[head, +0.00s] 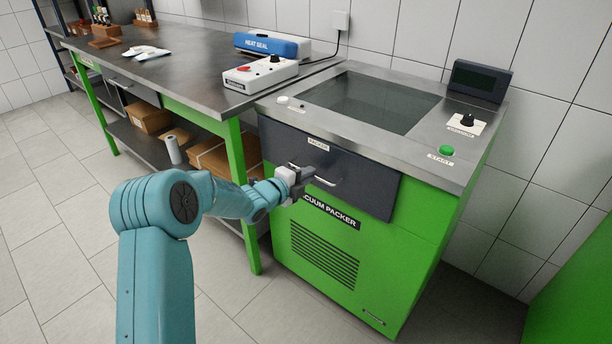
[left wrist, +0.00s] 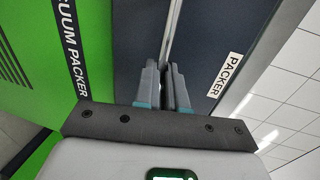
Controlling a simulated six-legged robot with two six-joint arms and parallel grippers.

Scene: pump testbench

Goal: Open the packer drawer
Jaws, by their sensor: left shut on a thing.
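The packer drawer (head: 363,180) is the dark grey front near the top of the green vacuum packer (head: 335,255). Its front stands out a little from the green body, and how far it is open is hard to tell. A pale bar handle (head: 325,181) runs across it. My left gripper (head: 304,178) is at the handle, its fingers shut around the bar. In the left wrist view the two fingers (left wrist: 168,88) close on the handle (left wrist: 172,35), with the drawer front (left wrist: 215,40) behind and its PACKER label (left wrist: 226,75) to the right. My right gripper is not in view.
A steel workbench (head: 170,60) with green legs stands left of the packer, a leg close to my left arm. On it are a blue heat sealer (head: 272,46) and a white control box (head: 260,73). Tiled floor in front of the packer is clear.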

